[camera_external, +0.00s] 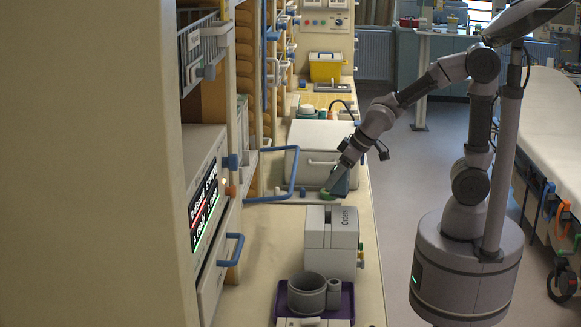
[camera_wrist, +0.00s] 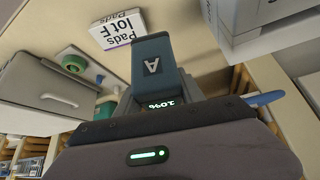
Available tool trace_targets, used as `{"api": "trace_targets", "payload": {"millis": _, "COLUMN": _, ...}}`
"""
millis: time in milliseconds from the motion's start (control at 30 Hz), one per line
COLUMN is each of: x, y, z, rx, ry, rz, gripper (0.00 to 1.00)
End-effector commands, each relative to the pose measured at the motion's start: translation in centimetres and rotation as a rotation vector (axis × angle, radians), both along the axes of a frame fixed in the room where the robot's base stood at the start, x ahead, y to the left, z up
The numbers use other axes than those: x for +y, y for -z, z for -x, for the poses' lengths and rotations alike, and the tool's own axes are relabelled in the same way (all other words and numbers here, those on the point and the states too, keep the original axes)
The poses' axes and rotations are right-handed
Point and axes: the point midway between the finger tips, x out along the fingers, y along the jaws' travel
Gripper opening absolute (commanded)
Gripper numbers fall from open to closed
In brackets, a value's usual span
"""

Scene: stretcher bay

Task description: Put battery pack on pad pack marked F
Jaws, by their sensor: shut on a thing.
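My gripper (camera_external: 339,180) is low over the counter, between the white lidded case and the grey-white box. It is shut on a dark blue battery pack (camera_wrist: 152,62) marked A, with a small display reading 10% near the jaws. The fingertips are partly hidden behind the pack in the wrist view (camera_wrist: 155,97). A white pad pack (camera_wrist: 117,31) with a purple edge, printed "Pads lot F", lies on the counter beyond the battery pack's end. The two look apart in the wrist view. I cannot make out the pad pack clearly in the external view.
A white lidded case (camera_external: 325,157) stands behind my gripper, and a grey-white box (camera_external: 332,237) in front. A green ring-shaped thing (camera_wrist: 75,63) lies near the case. A purple tray (camera_external: 347,303) holds grey cups. Blue handles (camera_external: 232,249) stick out from the left.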

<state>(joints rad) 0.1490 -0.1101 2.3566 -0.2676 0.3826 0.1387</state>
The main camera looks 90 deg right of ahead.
Motion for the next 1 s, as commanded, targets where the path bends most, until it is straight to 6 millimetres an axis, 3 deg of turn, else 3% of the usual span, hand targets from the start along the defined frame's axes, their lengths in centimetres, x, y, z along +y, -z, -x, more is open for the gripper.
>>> {"api": "trace_targets", "payload": {"millis": 33, "x": -0.9, "y": 1.6, "z": 1.6, "rx": -0.008, "ry": 0.025, "rz": 0.002, "gripper": 0.0}}
{"api": "trace_targets", "payload": {"millis": 200, "x": -3.1, "y": 4.3, "z": 8.2, "rx": -0.006, "ry": 0.104, "rz": 0.004, "gripper": 0.0}}
{"api": "trace_targets", "payload": {"millis": 300, "x": -3.4, "y": 5.8, "z": 11.3, "rx": -0.006, "ry": 0.134, "rz": 0.0, "gripper": 0.0}}
{"api": "trace_targets", "payload": {"millis": 400, "x": -3.5, "y": 6.3, "z": 12.8, "rx": -0.004, "ry": 0.15, "rz": -0.005, "gripper": 0.0}}
{"api": "trace_targets", "payload": {"millis": 467, "x": -3.7, "y": 6.1, "z": 12.4, "rx": 0.002, "ry": 0.152, "rz": -0.008, "gripper": 0.0}}
{"api": "trace_targets", "payload": {"millis": 667, "x": -5.7, "y": 5.4, "z": 7.0, "rx": 0.009, "ry": 0.151, "rz": -0.008, "gripper": 0.0}}
{"api": "trace_targets", "payload": {"millis": 833, "x": -7.6, "y": 7.5, "z": 1.8, "rx": -0.003, "ry": 0.15, "rz": -0.006, "gripper": 0.0}}
{"api": "trace_targets", "payload": {"millis": 1000, "x": -8.6, "y": 7.7, "z": -0.8, "rx": -0.004, "ry": 0.15, "rz": -0.005, "gripper": 0.0}}
